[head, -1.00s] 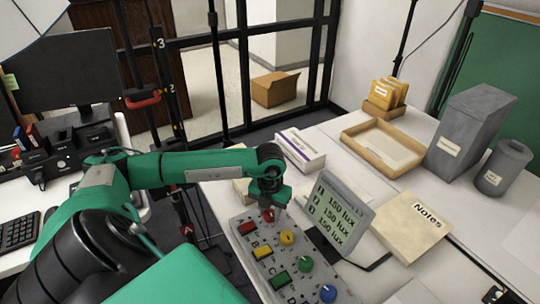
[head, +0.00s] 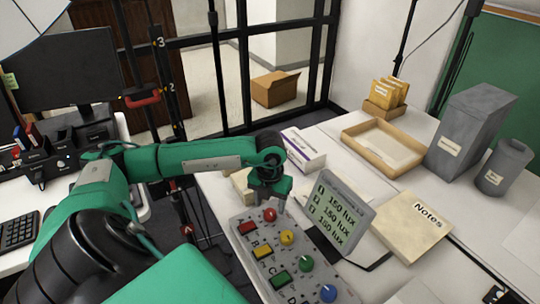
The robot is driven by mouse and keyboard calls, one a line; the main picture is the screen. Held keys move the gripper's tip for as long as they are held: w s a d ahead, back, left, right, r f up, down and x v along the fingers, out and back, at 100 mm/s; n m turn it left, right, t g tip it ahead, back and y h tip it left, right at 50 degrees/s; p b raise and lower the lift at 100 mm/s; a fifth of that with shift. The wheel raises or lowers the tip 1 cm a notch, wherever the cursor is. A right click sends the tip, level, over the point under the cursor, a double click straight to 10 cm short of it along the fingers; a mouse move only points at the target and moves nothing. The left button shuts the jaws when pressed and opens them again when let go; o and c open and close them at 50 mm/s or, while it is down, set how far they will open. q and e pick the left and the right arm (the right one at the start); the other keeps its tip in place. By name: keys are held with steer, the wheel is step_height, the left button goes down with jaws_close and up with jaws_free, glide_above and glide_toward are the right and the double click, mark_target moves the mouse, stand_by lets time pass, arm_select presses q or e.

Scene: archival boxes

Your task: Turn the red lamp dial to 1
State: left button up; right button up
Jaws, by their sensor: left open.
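The red dial (head: 270,214) is a round knob at the far end of a grey control panel (head: 262,270) on the white table. My left gripper (head: 268,204) is just above the red dial, pointing down. It is open, with its fingertips close to the dial. I cannot tell whether they touch it. The dial's pointer mark is too small to read. A tilted grey display (head: 338,216) beside the panel shows several lines reading 150 lux. My right gripper is not in view.
Yellow (head: 287,237), green (head: 305,263) and blue (head: 328,293) dials run down the panel, with coloured buttons to their left. A white box (head: 302,150) lies behind the display. A Notes folder (head: 412,228) and a wooden tray (head: 385,145) lie to the right.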

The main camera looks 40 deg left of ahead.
mark_target(270, 212)
arm_select(q)
step_height(270, 212, up, 10)
steer(key=shift+r+b, duration=0.2)
steer(key=shift+b, duration=0.15)
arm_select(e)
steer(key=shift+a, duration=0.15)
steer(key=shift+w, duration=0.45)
